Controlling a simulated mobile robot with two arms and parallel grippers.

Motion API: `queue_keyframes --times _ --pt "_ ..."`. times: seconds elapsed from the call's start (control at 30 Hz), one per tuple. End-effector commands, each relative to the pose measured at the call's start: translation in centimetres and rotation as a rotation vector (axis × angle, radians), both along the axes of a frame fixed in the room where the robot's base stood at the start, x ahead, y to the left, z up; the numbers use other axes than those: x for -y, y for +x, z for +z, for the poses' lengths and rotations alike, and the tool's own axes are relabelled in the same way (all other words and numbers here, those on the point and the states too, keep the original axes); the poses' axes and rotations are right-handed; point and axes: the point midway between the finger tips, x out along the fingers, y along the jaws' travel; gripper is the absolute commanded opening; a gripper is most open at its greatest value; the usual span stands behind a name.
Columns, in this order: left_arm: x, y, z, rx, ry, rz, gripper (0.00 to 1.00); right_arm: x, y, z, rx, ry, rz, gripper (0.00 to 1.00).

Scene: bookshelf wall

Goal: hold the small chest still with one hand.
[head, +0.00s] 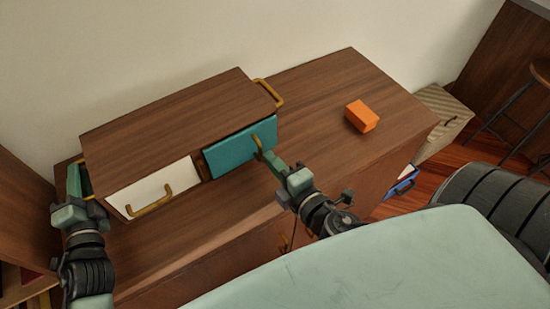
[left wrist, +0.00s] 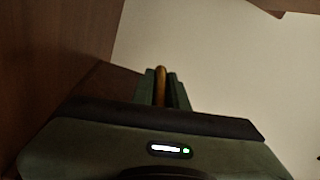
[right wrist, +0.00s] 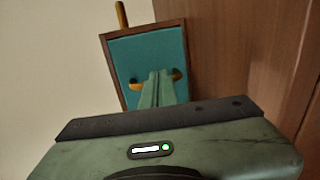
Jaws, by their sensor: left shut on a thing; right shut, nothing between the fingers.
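The small chest (head: 180,120) is a brown wooden box on top of a wooden cabinet. Its front has a white drawer (head: 150,185) and a teal drawer (head: 240,145), each with a brass handle; both look closed or nearly so. My left gripper (head: 75,180) is at the chest's left end. In the left wrist view its fingers (left wrist: 161,80) are shut on a brass side handle (left wrist: 161,88). My right gripper (head: 268,157) is shut and empty at the teal drawer's handle (right wrist: 177,75), overlapping its middle in the right wrist view; contact is unclear.
An orange block (head: 361,116) lies on the cabinet top (head: 330,80), right of the chest, with clear surface around it. The wall is close behind. A striped box (head: 440,120) and a blue container (head: 403,183) stand on the floor to the right.

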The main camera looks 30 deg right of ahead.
Motion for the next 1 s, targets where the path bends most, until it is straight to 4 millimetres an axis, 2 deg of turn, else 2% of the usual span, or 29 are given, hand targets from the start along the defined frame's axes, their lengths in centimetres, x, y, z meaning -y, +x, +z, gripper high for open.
queue_keyframes --times 0.03,0.47,0.63,1.0 --pt "0.2 -0.2 -1.0 -0.018 0.001 -0.002 0.0 0.0 0.3 0.0 0.003 0.0 -0.002 0.0" --pt "0.2 -0.2 -1.0 -0.018 0.001 -0.004 0.0 -0.1 2.4 0.0 0.001 0.0 0.0 0.0" --pt "0.3 -0.2 -1.0 -0.018 -0.001 -0.004 0.0 -0.1 1.7 -0.1 -0.001 0.0 0.001 0.0" --pt "0.2 -0.2 -1.0 -0.019 -0.002 -0.003 0.0 0.1 -1.3 -0.2 -0.003 0.001 -0.001 0.0"
